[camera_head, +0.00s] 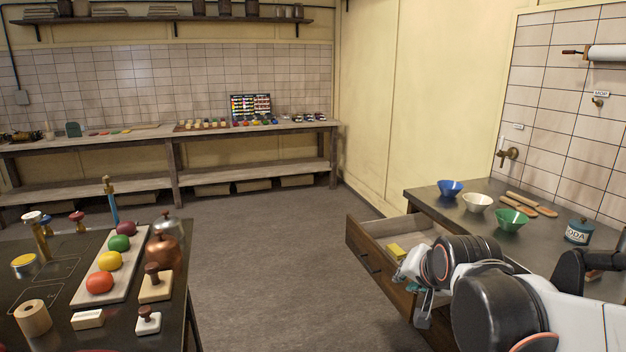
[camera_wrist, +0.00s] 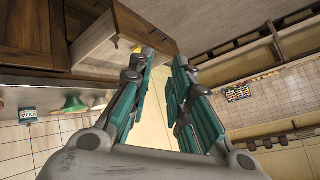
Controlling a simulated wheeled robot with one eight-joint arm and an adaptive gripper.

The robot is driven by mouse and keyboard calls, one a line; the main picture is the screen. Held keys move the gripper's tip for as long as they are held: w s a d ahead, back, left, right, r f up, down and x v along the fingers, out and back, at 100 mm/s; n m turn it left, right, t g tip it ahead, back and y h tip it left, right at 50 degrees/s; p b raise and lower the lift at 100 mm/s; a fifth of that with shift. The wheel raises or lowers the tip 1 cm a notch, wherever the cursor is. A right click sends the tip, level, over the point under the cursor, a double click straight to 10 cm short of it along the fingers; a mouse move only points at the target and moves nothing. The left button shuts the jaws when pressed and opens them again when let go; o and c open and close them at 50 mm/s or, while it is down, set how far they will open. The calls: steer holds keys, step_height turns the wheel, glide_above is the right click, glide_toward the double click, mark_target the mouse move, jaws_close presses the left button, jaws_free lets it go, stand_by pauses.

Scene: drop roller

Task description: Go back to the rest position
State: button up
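My gripper (camera_wrist: 163,62) shows in the wrist view with its two teal-padded fingers apart and nothing between them. In the head view my gripper (camera_head: 424,306) hangs at the end of my arm, in front of the open drawer (camera_head: 366,248) of the right-hand counter. The drawer also shows in the wrist view (camera_wrist: 95,38), beyond the fingers. A yellow block (camera_head: 397,251) lies inside the drawer. My arm hides part of the drawer and of the counter front.
The counter (camera_head: 432,195) at the right bears a blue bowl (camera_head: 451,188), a white bowl (camera_head: 477,202), a green bowl (camera_head: 511,219), wooden utensils and a soda tin (camera_head: 578,231). A dark table (camera_head: 65,242) with coloured balls stands at the left. Floor between is clear.

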steer(key=s+f+n+g, duration=0.2)
steer(key=s+n, duration=0.4)
steer(key=s, duration=1.4)
steer(key=shift+f+n, duration=0.4)
steer(key=shift+f, duration=0.2)
steer(key=shift+s, duration=0.1)
